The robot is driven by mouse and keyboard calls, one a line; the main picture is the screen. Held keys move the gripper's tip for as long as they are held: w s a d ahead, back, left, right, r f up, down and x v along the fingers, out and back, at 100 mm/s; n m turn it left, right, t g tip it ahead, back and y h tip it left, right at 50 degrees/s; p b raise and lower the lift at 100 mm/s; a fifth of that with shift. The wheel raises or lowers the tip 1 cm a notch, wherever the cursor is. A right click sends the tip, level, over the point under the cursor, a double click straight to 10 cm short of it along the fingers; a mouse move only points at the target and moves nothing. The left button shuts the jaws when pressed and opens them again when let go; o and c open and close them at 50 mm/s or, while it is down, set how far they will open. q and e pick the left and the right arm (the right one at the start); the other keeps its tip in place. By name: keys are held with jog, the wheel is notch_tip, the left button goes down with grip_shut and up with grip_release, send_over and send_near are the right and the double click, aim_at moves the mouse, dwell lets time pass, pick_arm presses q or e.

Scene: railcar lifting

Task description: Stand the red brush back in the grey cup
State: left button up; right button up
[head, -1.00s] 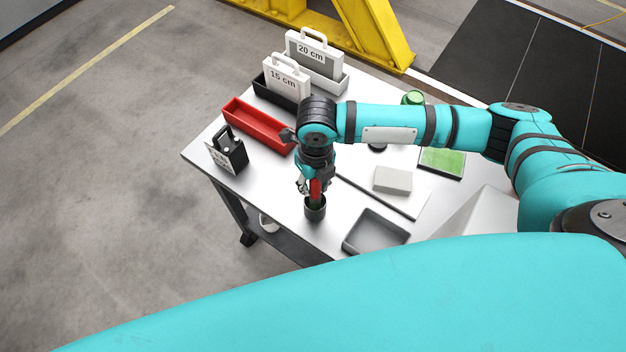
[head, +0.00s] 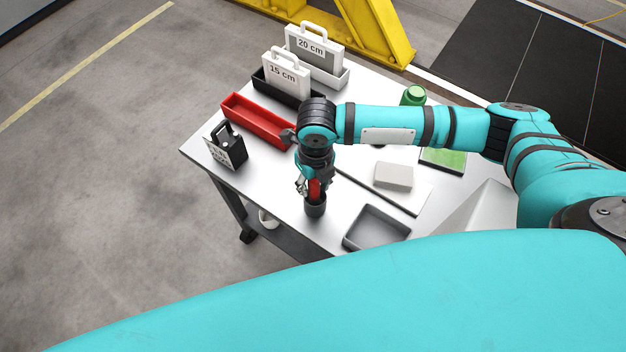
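The red brush (head: 315,189) stands roughly upright with its lower end inside the dark grey cup (head: 315,211) near the front edge of the table. My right gripper (head: 308,186) points down directly above the cup, with its fingers around or beside the brush's upper part. The fingers are small and partly hidden by the wrist, so I cannot tell whether they grip the brush. My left gripper is not in view.
On the table (head: 275,194) are a red tray (head: 257,122), a black-and-white block with a handle (head: 226,149), a grey tray (head: 376,229), a light block (head: 393,175), a green pad (head: 443,160) and a green jar (head: 413,95). Cards marked 15 cm (head: 285,76) and 20 cm (head: 311,46) stand behind.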

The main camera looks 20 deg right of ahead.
jog(key=shift+o, duration=1.3)
jog(key=shift+r, duration=0.15)
jog(key=r, duration=1.1)
jog(key=shift+d+r, duration=0.2)
jog(key=shift+r, duration=0.2)
jog(key=shift+f, duration=0.1)
